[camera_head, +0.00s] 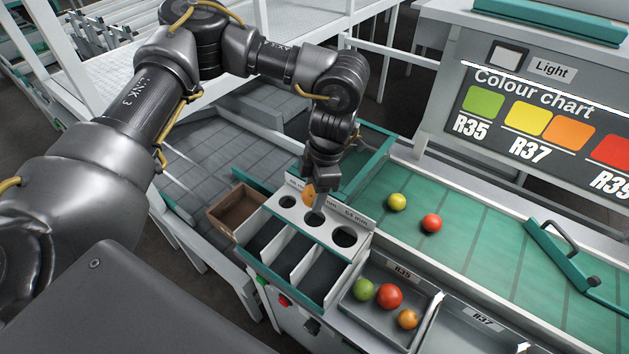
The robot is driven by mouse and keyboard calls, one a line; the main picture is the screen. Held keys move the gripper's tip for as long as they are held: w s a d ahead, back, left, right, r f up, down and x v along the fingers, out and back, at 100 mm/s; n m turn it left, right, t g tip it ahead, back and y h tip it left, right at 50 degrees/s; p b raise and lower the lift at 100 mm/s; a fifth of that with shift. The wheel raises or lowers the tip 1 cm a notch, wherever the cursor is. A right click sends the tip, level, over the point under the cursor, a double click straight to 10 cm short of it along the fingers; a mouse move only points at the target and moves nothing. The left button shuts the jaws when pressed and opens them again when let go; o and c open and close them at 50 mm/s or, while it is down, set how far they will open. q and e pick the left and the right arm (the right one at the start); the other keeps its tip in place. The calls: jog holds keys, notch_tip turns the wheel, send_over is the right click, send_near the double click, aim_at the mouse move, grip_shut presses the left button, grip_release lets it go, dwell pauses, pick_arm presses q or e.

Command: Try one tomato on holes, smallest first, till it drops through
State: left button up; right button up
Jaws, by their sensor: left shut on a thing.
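My left gripper (312,190) points down over the hole plate and is shut on an orange tomato (308,193). The tomato is partly hidden by the fingers. The plate (296,213) is pale grey, with a row of round holes that grow larger to the right. The smallest hole (287,202) is at the left and the largest (344,236) at the right; the middle hole (313,219) is just below the gripper. Whether the tomato touches the plate, I cannot tell. Open compartments (318,274) lie in front of the holes. My right gripper is not in view.
A yellow tomato (397,202) and a red one (431,223) lie on the green belt (480,243). The R35 tray (365,322) holds green, red and orange tomatoes. A brown wooden box (213,214) stands left of the plate. A teal bar with a handle (566,267) crosses the belt.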

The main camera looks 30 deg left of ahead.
pick_arm(q)
jog(key=shift+w+r+n, duration=0.15)
jog(key=shift+n, duration=0.55)
notch_tip(320, 180, down, 4)
jog(key=b, duration=0.3)
jog(key=shift+b, duration=0.4)
notch_tip(320, 180, down, 2)
jog(key=shift+f+b, duration=0.25)
jog(key=shift+b, duration=0.45)
jog(key=o, duration=0.8)
